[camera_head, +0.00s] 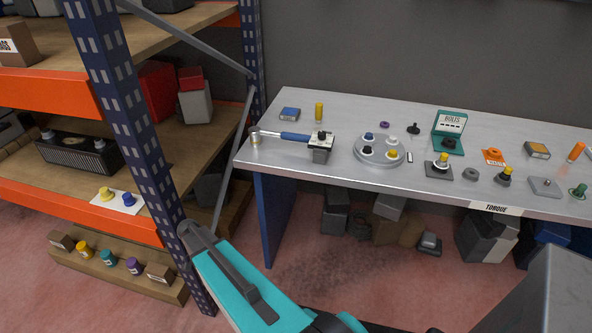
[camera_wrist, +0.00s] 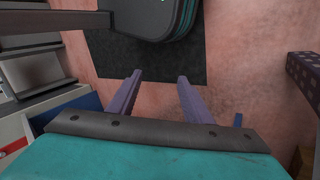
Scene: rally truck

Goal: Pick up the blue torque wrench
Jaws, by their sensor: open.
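The blue torque wrench (camera_head: 296,137) lies near the left end of the grey workbench (camera_head: 345,110) in the head view. Its silver shaft runs left to a round metal end (camera_head: 255,137) by the bench's left edge. The wrench is not in the wrist view.
A shelf rack with a blue upright (camera_head: 120,110) and orange beams stands left of the bench. A round grey tray (camera_head: 379,161) with several knobs sits right of the wrench. Dark boxes lie under the bench.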

